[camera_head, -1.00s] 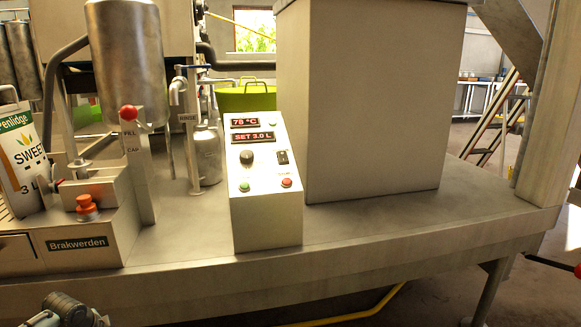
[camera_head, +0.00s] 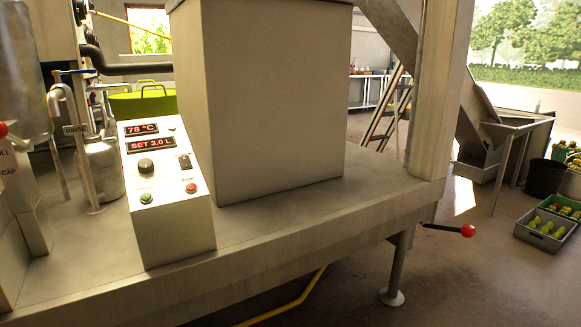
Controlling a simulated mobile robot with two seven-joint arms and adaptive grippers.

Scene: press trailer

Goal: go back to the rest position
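Neither of my grippers shows in the head view now. The metal deck (camera_head: 290,222) of the press trailer fills the lower left. On it stands a control box (camera_head: 172,225) with displays reading 78 °C and SET 3.0 L, a black knob, and green and red buttons. A large grey metal box (camera_head: 270,110) stands right of the control box. At the left edge are the rinse pipe (camera_head: 85,150), a metal canister (camera_head: 103,172) and part of the fill and cap station (camera_head: 18,190).
Crates of fruit (camera_head: 540,240) and a black bucket (camera_head: 545,178) stand on the floor at right. The floor at lower right is clear.

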